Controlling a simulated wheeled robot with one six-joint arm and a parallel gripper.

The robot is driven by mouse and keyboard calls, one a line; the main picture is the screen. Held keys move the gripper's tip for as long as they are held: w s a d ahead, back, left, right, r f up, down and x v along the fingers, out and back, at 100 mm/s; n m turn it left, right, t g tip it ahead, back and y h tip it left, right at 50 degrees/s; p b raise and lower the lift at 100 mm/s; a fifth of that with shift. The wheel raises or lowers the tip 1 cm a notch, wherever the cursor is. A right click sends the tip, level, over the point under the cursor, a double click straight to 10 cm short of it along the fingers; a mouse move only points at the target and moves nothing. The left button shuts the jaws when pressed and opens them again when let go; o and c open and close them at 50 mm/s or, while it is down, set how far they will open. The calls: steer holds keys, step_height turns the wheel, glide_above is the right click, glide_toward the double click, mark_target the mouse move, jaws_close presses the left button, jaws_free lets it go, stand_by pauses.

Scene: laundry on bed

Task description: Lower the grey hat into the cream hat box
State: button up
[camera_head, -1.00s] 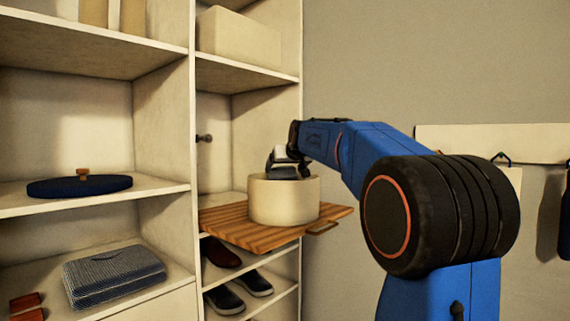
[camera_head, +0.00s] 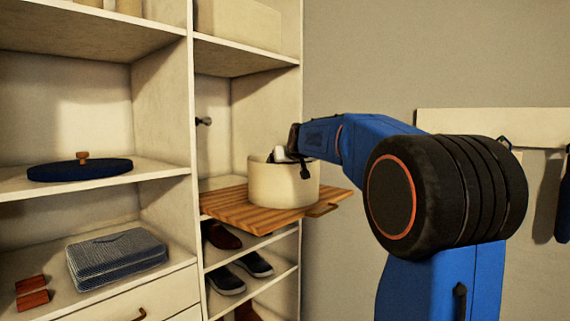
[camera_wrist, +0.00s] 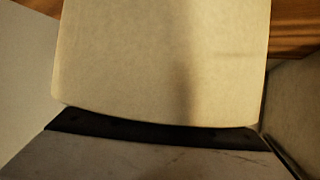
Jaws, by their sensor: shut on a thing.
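The cream hat box (camera_head: 282,186) is round and upright on a pulled-out wooden board. My gripper (camera_head: 288,160) is at its rim, coming in from the right, with a dark part overlapping the near outside of the wall. The gripper is shut, with the grey hat as its likely hold. The hat cannot be made out in the head view, where the wall and gripper cover the box's inside. In the wrist view, a pale cream surface (camera_wrist: 160,60) fills the middle. Below it are a dark band and a greyish surface; I cannot tell whether these are the hat.
The slatted wooden board (camera_head: 235,208) sticks out of the white shelving. Shoes (camera_head: 238,272) stand on shelves below. A dark blue round lid (camera_head: 80,170) with a wooden knob and a folded patterned cloth (camera_head: 115,258) lie on the left shelves. A hook rail (camera_head: 465,128) is at right.

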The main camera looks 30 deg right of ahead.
steer(key=shift+f, duration=0.55)
steer(key=o, duration=1.3)
steer(key=shift+f, duration=0.1)
steer(key=shift+s, duration=0.1)
steer(key=v, duration=1.2)
steer(key=r+v, duration=0.1)
steer(key=v, duration=0.5)
steer(key=shift+w, duration=0.25)
